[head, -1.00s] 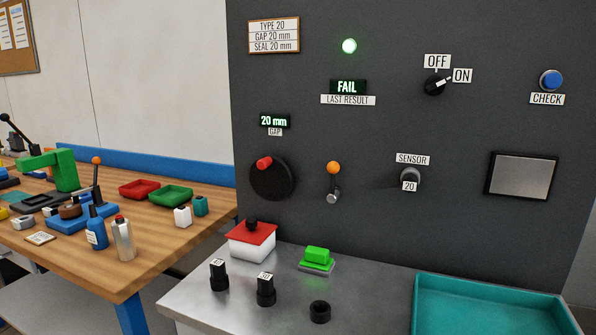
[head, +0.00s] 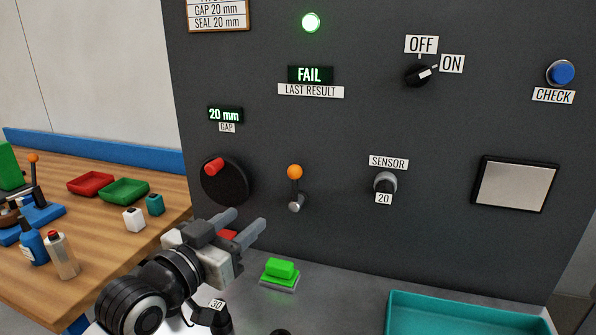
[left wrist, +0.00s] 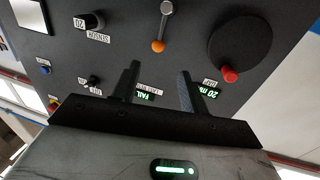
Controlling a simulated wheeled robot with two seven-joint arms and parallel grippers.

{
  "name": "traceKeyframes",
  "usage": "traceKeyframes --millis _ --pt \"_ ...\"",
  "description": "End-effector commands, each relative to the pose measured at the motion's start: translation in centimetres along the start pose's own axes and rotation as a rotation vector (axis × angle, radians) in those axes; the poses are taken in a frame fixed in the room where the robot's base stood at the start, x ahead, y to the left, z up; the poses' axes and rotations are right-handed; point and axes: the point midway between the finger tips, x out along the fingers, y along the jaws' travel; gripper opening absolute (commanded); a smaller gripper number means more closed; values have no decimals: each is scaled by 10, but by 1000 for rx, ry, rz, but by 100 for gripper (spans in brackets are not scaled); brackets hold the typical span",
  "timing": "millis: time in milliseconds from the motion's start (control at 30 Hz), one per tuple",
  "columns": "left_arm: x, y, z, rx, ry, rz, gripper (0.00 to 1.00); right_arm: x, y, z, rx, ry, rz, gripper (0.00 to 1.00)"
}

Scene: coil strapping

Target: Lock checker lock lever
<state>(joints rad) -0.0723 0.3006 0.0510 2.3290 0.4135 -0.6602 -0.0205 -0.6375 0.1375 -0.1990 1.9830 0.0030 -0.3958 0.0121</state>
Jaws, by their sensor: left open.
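The lock lever (head: 295,185) is a short metal arm with an orange ball on top and a metal pivot below, on the dark panel. It points up. The left wrist view also shows the lever (left wrist: 164,22), turned over, with its ball beyond and between the fingers. My left gripper (head: 248,224) is open and empty, below and left of the lever, apart from it. Its two fingers (left wrist: 158,82) show in the left wrist view. My right gripper is not in view.
The gap dial (head: 226,183) with a red knob is left of the lever; the sensor plug (head: 385,183) is right. A green block (head: 280,269) sits on the bench below. A teal tray (head: 460,312) is at lower right. The display reads FAIL (head: 311,74).

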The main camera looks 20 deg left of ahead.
Motion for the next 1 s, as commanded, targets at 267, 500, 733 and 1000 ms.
traceKeyframes --millis 267,500,733,1000 --pt "34 0 -3 -3 3 1 44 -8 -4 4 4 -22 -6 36" --pt "87 0 -3 -2 1 1 44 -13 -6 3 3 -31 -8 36" --pt "132 1 -2 -2 1 1 44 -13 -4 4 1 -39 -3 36" --pt "157 0 0 -1 -1 1 44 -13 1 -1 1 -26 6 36"
